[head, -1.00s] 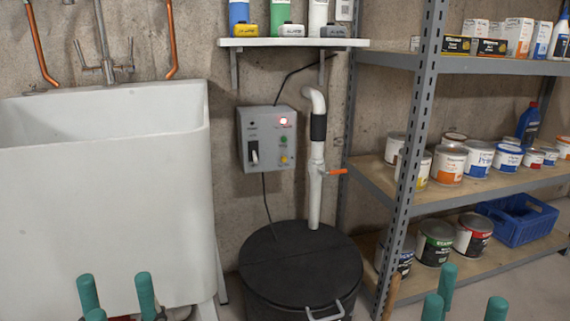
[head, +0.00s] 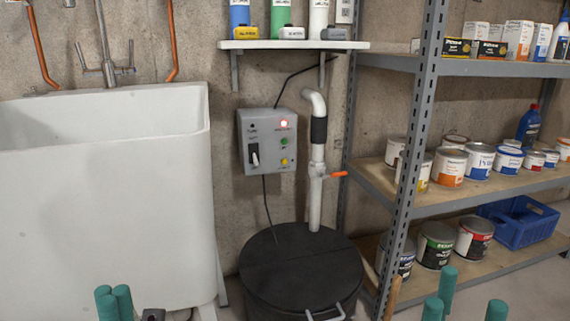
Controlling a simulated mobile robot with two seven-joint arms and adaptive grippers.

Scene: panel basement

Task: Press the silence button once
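A grey control box (head: 243,143) hangs on the concrete wall in the middle of the head view. It has a lit red lamp (head: 284,123), a green button (head: 284,142), a yellow button (head: 284,161) and a switch with a lever (head: 254,157). The labels are too small to read, so I cannot tell which one is marked silence. My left gripper (head: 113,293) is low at the bottom left, its teal fingers close together, with nothing seen between them. My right gripper (head: 465,292) is at the bottom right, its fingers apart and empty. Both are well below the box and not touching it.
A white sink (head: 110,210) stands on the left. A black lidded tank (head: 300,262) with a white pipe (head: 316,195) sits below the box. A small shelf (head: 292,44) with bottles is above it. A metal rack (head: 412,165) with paint cans is on the right.

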